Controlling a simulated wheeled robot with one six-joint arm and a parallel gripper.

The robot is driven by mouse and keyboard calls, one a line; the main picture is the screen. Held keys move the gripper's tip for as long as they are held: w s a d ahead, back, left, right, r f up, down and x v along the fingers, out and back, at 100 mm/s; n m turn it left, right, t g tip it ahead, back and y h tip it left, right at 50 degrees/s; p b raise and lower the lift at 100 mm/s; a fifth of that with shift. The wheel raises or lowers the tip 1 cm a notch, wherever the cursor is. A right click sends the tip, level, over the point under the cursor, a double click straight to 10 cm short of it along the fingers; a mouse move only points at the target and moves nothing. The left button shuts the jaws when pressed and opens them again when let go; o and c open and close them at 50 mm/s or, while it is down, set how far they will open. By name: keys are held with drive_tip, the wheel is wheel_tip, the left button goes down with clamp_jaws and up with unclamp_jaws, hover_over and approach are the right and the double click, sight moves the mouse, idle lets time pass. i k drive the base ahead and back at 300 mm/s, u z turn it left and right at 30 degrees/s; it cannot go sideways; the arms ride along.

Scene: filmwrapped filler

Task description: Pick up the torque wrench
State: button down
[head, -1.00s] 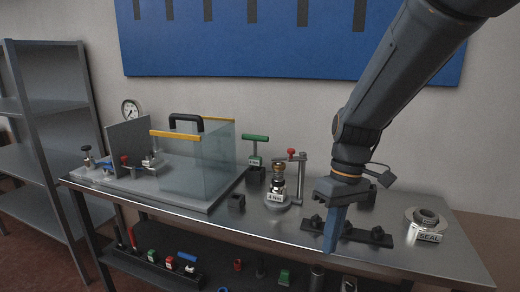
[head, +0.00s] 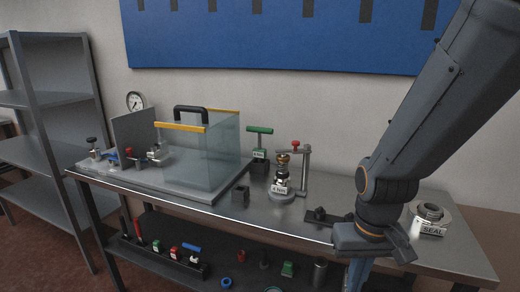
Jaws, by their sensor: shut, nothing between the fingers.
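A green T-handled tool (head: 260,130) with a small white label stands upright in a dark block at the back of the bench, right of the clear box. It looks like the torque wrench, but its label is too small to read. My gripper (head: 357,276) points down at the bench's front edge, right of and nearer than the green tool. Its blue fingers are shut and empty, and their tips are cut off by the bottom of the picture.
A clear box (head: 222,155) with a black handle stands on the bench. A labelled fitting (head: 281,182) sits by a post (head: 306,170). A black rack (head: 322,216) is partly behind my arm. A SEAL-labelled ring (head: 430,214) is at right. Several tools lie on the lower shelf (head: 180,280).

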sight(259, 154)
drive_tip(key=u, duration=0.55)
drive_tip(key=k, duration=1.3)
drive_tip(key=u, duration=1.1)
drive_tip(key=i, duration=0.95)
drive_tip(key=u, duration=0.4)
drive_tip(key=i, duration=1.05)
drive_tip(key=z, duration=0.95)
drive_tip(key=i, duration=0.75)
drive_tip(key=z, duration=0.9)
